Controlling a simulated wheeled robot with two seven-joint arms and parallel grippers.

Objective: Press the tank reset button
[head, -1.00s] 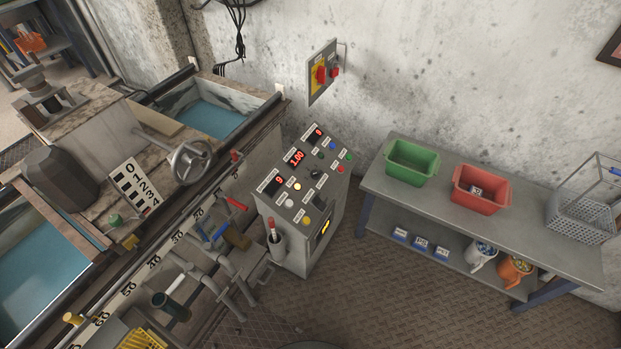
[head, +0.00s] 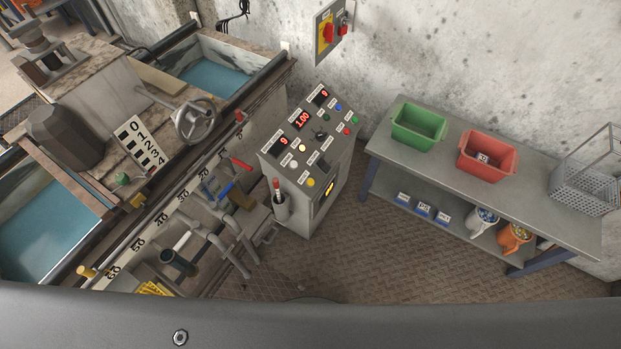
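The grey control console (head: 336,192) stands at the centre, with a sloped panel on top. The panel has red number displays (head: 302,120), a black knob (head: 321,134) and several small buttons. These include a blue button (head: 337,106), a green button (head: 354,119), a red button (head: 346,131), a lit whitish button (head: 302,147), a pale grey button (head: 293,163) and a yellow button (head: 310,182). The labels are too small to read, so I cannot tell which is tank reset. Neither gripper is in view.
Left of the console are a water tank (head: 30,228), a handwheel (head: 195,121) and coloured levers (head: 240,164). A wall switch box (head: 324,48) is behind. A bench (head: 440,160) with a green bin (head: 418,127) and a red bin (head: 486,158) stands right. Floor between is clear.

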